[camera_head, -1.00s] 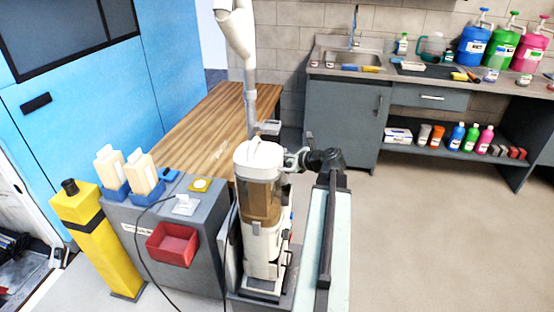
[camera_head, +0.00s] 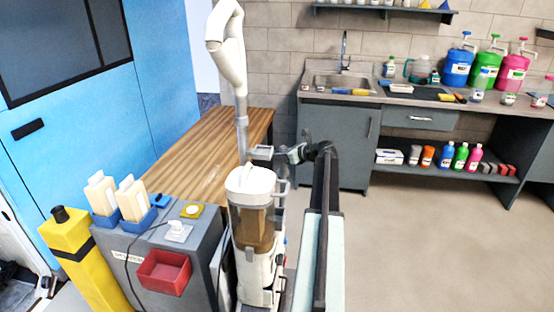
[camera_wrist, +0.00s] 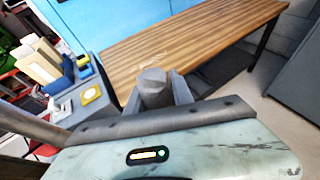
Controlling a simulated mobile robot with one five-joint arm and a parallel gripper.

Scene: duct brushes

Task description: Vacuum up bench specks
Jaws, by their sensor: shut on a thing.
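The wooden bench (camera_head: 200,150) runs along the blue wall and shows in the wrist view (camera_wrist: 200,45). Small pale marks (camera_wrist: 152,60) lie on its top there, too faint to tell apart. The upright vacuum (camera_head: 251,220) has a white lid and a brown see-through bin. A grey tube and white bent hose (camera_head: 229,62) rise above it. My gripper (camera_head: 291,153) is just right of and above the vacuum's lid, beside a small grey part (camera_head: 261,152). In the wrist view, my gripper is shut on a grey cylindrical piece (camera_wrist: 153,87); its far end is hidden.
A grey cabinet (camera_head: 200,255) with a red bin (camera_head: 164,272), blue holders and a thin cable stands left of the vacuum. A yellow post (camera_head: 82,255) is beside it. A sink counter (camera_head: 385,98) with coloured jugs stands at the back right. The floor at right is clear.

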